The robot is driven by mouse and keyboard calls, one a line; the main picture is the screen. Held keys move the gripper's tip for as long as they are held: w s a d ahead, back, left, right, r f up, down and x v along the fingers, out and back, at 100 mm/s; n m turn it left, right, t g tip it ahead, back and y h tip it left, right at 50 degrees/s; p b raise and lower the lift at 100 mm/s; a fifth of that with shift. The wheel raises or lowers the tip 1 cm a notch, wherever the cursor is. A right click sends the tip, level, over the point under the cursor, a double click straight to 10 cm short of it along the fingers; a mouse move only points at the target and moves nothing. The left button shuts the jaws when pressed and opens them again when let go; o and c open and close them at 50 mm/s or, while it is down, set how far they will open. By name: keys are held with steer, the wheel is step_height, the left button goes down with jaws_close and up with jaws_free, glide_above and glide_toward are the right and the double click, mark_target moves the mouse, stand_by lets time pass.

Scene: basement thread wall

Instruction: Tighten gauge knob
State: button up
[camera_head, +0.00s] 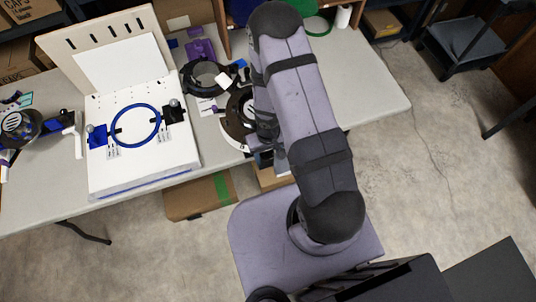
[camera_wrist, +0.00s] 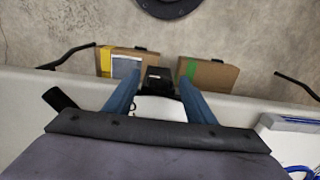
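In the head view a white fixture board (camera_head: 140,172) lies on the table, with a blue ring (camera_head: 113,126) on it. A dark fitting with a round knob (camera_head: 174,104) sits right of the ring, and a blue fitting (camera_head: 97,136) sits left. I cannot tell which part is the gauge knob. In the wrist view my gripper (camera_wrist: 159,74) has its two blue fingers spread, pointing toward the table edge. A small black part (camera_wrist: 159,86) above a white piece (camera_wrist: 158,108) shows between the fingers, apparently untouched. My arm hides the gripper in the head view.
Black and white round parts (camera_head: 236,116) lie on the table beside my arm, right of the board. A black ring-shaped part (camera_head: 207,78) is behind them. The table's right end (camera_head: 370,95) is clear. Cardboard boxes (camera_wrist: 208,73) stand on the floor beyond the table edge.

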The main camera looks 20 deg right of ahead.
steer(key=c, duration=1)
